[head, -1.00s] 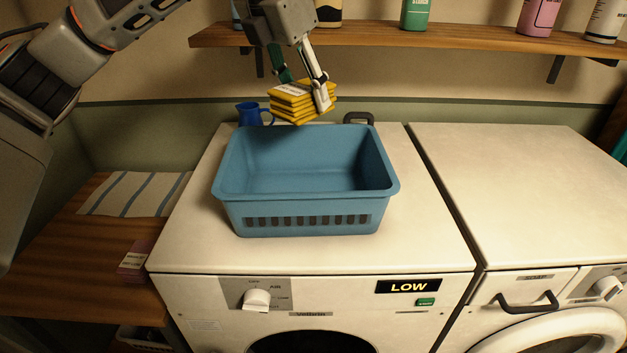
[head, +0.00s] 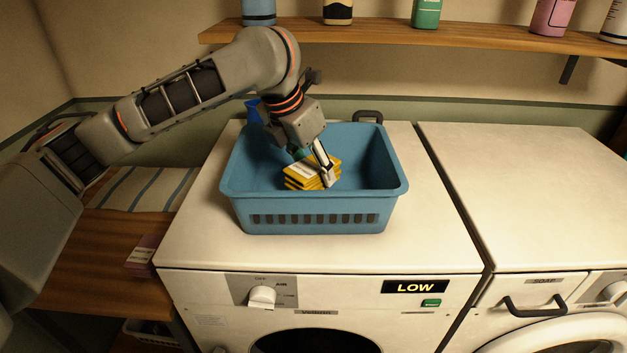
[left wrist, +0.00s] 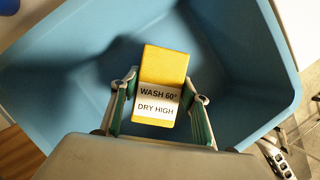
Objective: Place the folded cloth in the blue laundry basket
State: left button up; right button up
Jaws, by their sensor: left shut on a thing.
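The folded cloth (head: 311,173) is a yellow stack of layers with a white label. In the left wrist view the cloth (left wrist: 163,75) shows the label "WASH 60° DRY HIGH". My left gripper (head: 326,174) is shut on the cloth, one finger on each side. It holds the cloth inside the opening of the blue laundry basket (head: 313,217), below the rim. Whether the cloth touches the basket floor is hidden by the front wall. The basket (left wrist: 50,95) also surrounds the cloth in the left wrist view. My right gripper is not in view.
The basket stands on a white machine (head: 420,190) with a knob (head: 262,297) and a "LOW" display. A blue mug (head: 254,108) is behind the basket, partly hidden by my arm. A wooden shelf (head: 480,43) with bottles runs above. The right machine's top (head: 530,190) is clear.

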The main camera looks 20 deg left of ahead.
pick_arm(q)
jog(key=shift+f, duration=1.75)
jog(key=shift+f, duration=0.1)
jog(key=o, duration=1.1)
jog(key=v, duration=1.2)
